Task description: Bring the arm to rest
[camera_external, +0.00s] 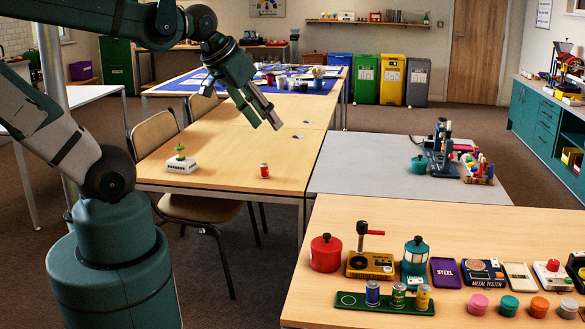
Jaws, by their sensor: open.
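My gripper (243,112) hangs at the end of my arm above the far part of the light wooden table (225,150). Its fingers are spread apart, point down and to the right, and hold nothing. It is clear of the table top.
A grey table (380,165) carries a teal pot (418,164) and a dark device (441,148). The front table holds a red pot (325,252), a green tray (350,301) with three cans, and several testers. Bins (391,78) line the back wall. Chairs (155,133) stand by the wooden table.

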